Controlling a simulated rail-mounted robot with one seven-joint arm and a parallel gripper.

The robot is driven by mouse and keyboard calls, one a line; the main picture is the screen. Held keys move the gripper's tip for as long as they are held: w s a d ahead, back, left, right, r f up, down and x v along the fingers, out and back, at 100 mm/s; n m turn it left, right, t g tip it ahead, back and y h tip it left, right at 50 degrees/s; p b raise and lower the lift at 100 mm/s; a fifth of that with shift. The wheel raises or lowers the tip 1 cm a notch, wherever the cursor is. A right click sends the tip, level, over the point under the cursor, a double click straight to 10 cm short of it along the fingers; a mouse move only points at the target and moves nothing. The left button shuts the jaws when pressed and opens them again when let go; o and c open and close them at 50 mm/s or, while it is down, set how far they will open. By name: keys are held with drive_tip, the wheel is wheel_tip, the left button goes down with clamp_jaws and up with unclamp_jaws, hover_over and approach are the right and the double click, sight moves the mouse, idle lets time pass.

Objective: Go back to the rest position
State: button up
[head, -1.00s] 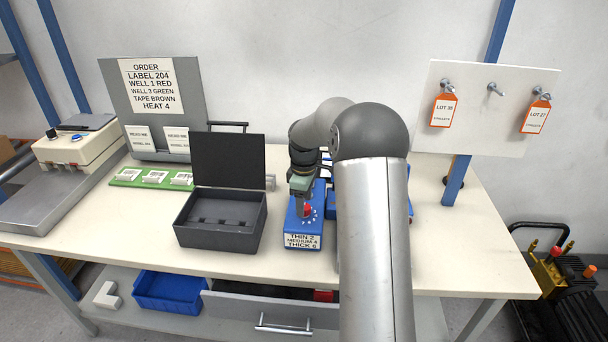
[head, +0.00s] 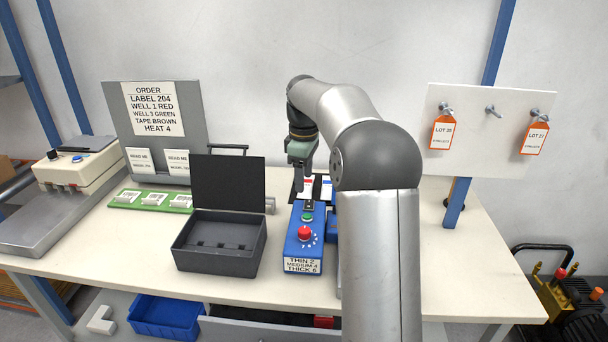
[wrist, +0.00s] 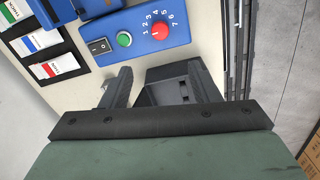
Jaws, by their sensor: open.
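My gripper (head: 299,180) is open and empty, pointing down above the back part of the blue control box (head: 303,245). The box has a red dial (head: 305,233), a green button (head: 307,217) and a black switch (head: 308,205) on top. A label reading THIN 2, MEDIUM 4, THICK 6 is on its front. In the wrist view the open fingers (wrist: 155,90) are apart with nothing between them. The red dial (wrist: 159,29) and the green button (wrist: 124,39) lie beyond the fingertips. My forearm hides part of the table behind it.
An open dark case (head: 220,262) stands left of the box. An order board (head: 190,135), green label tray (head: 130,206) and sealer-like machine (head: 80,168) are farther left. A white panel (head: 480,150) with two orange tags stands at right. The right table top is clear.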

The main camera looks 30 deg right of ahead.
idle(0.3)
drive_tip(key=s+a+f+m, duration=0.2)
drive_tip(key=s+a+m, duration=0.2)
drive_tip(key=s+a, duration=0.9)
drive_tip(key=s+a+f+m, duration=0.2)
drive_tip(key=s+f, duration=0.2)
drive_tip(key=s, duration=0.6)
drive_tip(key=s+a+f+m, duration=0.2)
drive_tip(key=s+f+m, duration=0.1)
drive_tip(key=s, duration=0.6)
drive_tip(key=shift+s+f, duration=0.35)
drive_tip(key=shift+f, duration=0.2)
drive_tip(key=shift+a, duration=0.1)
